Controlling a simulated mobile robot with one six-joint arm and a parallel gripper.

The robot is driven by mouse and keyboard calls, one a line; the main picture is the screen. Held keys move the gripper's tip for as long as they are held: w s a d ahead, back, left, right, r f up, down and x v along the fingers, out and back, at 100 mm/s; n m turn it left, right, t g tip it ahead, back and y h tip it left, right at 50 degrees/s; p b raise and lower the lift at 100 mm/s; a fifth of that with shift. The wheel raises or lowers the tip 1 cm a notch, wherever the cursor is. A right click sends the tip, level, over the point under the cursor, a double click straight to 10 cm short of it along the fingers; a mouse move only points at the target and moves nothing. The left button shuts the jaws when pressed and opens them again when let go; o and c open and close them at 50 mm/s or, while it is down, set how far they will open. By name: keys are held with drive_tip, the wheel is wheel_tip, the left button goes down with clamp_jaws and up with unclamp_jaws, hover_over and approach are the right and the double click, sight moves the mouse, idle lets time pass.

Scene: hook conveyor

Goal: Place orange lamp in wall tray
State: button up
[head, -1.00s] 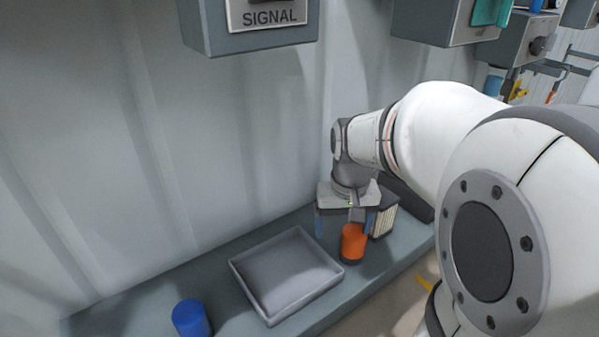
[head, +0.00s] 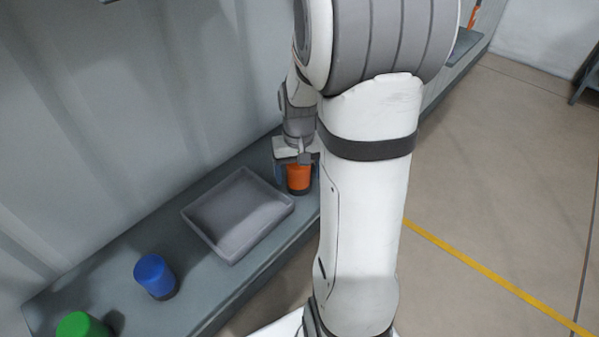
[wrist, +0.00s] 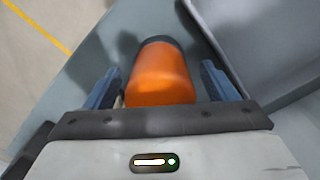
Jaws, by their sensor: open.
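The orange lamp (head: 299,178), a short cylinder with a dark base, stands on the grey wall shelf just right of the tray. My gripper (head: 296,174) is over it, pointing down. In the wrist view the lamp (wrist: 160,75) lies between the two blue fingers of my gripper (wrist: 160,88), which are apart, with a gap visible at each side. The grey square wall tray (head: 213,244) is empty and sits on the shelf left of the lamp. Part of it shows at the upper right of the wrist view (wrist: 235,50).
A blue lamp (head: 155,275) and a green lamp (head: 82,326) stand on the shelf (head: 110,262) left of the tray. The wall is close behind the shelf. A yellow line (head: 490,277) crosses the open floor at right.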

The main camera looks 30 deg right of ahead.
drive_tip(key=c, duration=1.2)
